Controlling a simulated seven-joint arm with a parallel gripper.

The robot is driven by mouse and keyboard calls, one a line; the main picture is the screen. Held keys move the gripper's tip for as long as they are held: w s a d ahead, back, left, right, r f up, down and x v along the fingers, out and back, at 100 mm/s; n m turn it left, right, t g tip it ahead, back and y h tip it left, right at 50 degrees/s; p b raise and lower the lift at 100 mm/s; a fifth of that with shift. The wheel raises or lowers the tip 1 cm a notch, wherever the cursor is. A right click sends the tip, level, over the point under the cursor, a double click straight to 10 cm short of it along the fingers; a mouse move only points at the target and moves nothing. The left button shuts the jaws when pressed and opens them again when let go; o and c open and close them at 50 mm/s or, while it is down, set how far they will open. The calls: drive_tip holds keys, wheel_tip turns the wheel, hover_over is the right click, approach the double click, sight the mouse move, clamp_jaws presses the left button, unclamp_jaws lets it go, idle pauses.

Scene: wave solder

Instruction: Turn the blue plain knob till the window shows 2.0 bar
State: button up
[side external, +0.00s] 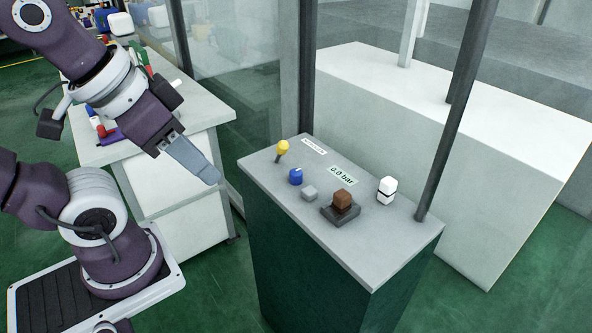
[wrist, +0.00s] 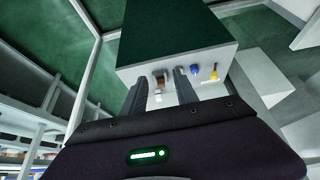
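The blue plain knob (side external: 295,176) stands on the grey top of the console (side external: 383,240), with a small light mark on it. It also shows in the wrist view (wrist: 195,70), just right of my right finger. The window (side external: 341,176) behind it reads 0.0 bar; I cannot read it in the wrist view. My gripper (side external: 212,177) hangs left of the console in the side view, apart from the knob. In the wrist view the two fingers (wrist: 160,78) stand apart with nothing held between them.
A yellow knob (side external: 282,148) stands behind the blue one. A low grey block (side external: 309,193), a brown block on a dark base (side external: 343,200) and a white knob (side external: 386,190) share the panel. A dark post (side external: 462,105) rises at its right corner. A white cabinet (side external: 190,120) stands left.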

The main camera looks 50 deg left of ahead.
drive_tip(key=o, duration=0.3)
drive_tip(key=shift+w, duration=0.1)
drive_tip(key=shift+o, duration=0.4)
drive_tip(key=w+a+n+g, duration=0.1)
drive_tip(key=w+n, duration=0.2)
drive_tip(key=w, duration=0.3)
drive_tip(key=shift+a+r, duration=0.2)
drive_tip(key=shift+r, duration=0.25)
drive_tip(key=n+g, duration=0.5)
drive_tip(key=n, duration=0.7)
hover_over(296, 171)
wheel_tip(296, 171, down, 17)
drive_tip(key=shift+r, duration=0.15)
wheel_tip(296, 171, down, 6)
drive_tip(key=shift+r, duration=0.15)
drive_tip(key=shift+f, duration=0.5)
clamp_jaws()
